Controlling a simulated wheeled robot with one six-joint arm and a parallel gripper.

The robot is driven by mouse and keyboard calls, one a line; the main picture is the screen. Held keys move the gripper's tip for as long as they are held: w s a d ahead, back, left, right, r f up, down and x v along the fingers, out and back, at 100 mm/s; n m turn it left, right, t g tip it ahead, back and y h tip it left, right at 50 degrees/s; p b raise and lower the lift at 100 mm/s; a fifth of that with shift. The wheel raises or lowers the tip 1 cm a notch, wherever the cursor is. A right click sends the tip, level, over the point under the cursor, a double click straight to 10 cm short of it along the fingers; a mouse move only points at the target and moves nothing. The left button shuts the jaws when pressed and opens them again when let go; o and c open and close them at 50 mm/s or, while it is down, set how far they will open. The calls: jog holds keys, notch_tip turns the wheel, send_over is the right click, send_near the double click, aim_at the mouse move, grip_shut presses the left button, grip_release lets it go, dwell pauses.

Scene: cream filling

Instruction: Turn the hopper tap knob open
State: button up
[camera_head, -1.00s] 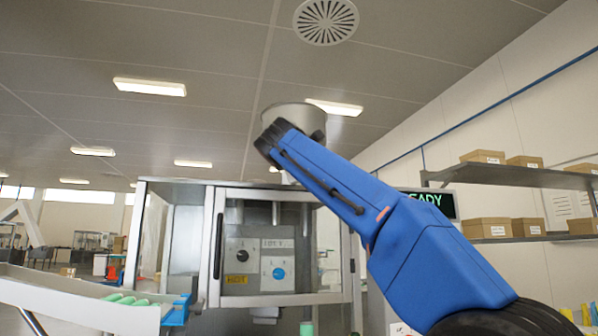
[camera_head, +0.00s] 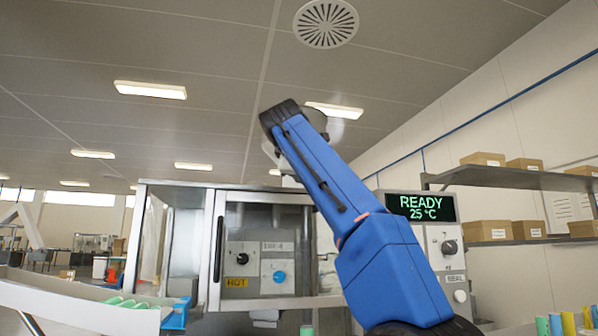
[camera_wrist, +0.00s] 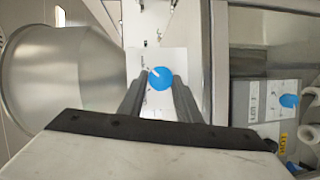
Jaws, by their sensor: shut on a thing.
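A blue tap knob (camera_wrist: 161,77) with a white pointer mark stands in front of a white plate in the wrist view. The two dark fingers of my gripper (camera_wrist: 160,90) sit on either side of it, shut on it. The pointer slants toward the upper left. The metal hopper (camera_wrist: 62,82) is a large round silver cone on the left of the wrist view. In the head view, my blue arm covers most of the hopper (camera_head: 340,128), and the knob and my gripper are hidden.
A glass-fronted metal cabinet (camera_head: 215,250) holds a panel with another blue knob (camera_head: 279,277), a black knob (camera_head: 242,259) and a yellow HOT label (camera_head: 236,283). A display (camera_head: 421,207) reads READY 25 °C. Shelves with boxes (camera_head: 491,231) stand at the right.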

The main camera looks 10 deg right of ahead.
jog(key=shift+f, duration=0.1)
jog(key=o, duration=1.1)
jog(key=shift+c, duration=0.2)
jog(key=v, duration=1.7)
jog(key=shift+s, duration=0.15)
